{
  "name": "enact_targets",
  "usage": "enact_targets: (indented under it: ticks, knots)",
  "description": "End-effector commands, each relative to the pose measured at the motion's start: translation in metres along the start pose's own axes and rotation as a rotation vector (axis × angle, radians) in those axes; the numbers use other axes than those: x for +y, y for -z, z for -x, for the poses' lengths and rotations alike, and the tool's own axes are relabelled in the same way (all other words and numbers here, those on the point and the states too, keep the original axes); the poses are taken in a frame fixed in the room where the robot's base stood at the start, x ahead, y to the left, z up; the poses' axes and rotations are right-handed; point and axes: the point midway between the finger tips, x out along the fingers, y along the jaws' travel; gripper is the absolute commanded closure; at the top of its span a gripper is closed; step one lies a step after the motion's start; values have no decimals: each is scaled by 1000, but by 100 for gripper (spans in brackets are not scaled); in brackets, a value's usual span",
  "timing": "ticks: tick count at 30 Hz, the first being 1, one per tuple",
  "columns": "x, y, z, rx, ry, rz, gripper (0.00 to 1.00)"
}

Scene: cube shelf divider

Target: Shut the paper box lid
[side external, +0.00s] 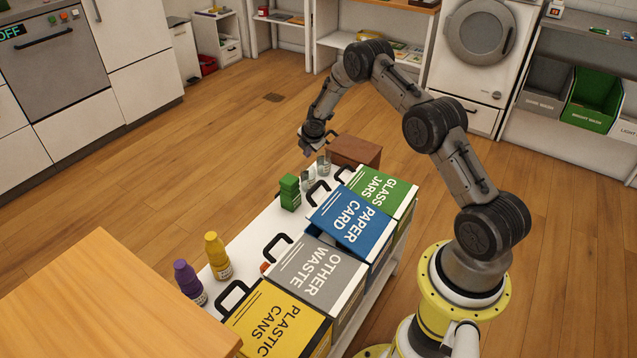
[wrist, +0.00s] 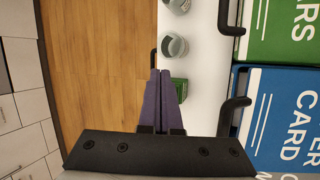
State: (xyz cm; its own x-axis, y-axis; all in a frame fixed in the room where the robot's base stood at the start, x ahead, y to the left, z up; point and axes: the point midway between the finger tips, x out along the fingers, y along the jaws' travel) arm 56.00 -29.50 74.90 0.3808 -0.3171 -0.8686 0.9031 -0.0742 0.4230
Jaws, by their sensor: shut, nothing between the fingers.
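The paper box lid (side external: 352,222) is blue and marked PAPER CARD. In the side view it sits tilted and slightly raised, with a dark gap under its edge beside the grey lid. In the wrist view the blue lid (wrist: 285,120) is at the right, with its black handle (wrist: 233,112) toward my fingers. My gripper (side external: 308,150) is above the far end of the white bench, beyond the handle side of the boxes and apart from the lid. In the wrist view my gripper's purple fingers (wrist: 160,75) are together and empty.
The green glass lid (side external: 378,190) and grey waste lid (side external: 318,272) flank the blue one; a yellow lid (side external: 278,318) is nearest. Glass jars (side external: 315,172), a green carton (side external: 290,192) and yellow (side external: 216,255) and purple (side external: 188,280) bottles stand on the white bench. A brown box (side external: 355,151) is beyond.

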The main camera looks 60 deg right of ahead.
Motion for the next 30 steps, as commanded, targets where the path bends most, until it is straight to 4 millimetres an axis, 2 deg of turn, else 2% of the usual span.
enact_targets:
  ticks: [11, 15, 18, 21, 26, 30]
  knots:
    - [-94, 42, 124, 336, -46, 65, 100]
    - [-119, 38, 160, 359, -35, 87, 100]
    - [-114, 26, 169, 337, -55, 74, 100]
    - [-112, 20, 169, 327, -63, 65, 100]
    - [-112, 26, 153, 328, -60, 64, 100]
    - [-111, 34, 128, 328, -58, 65, 100]
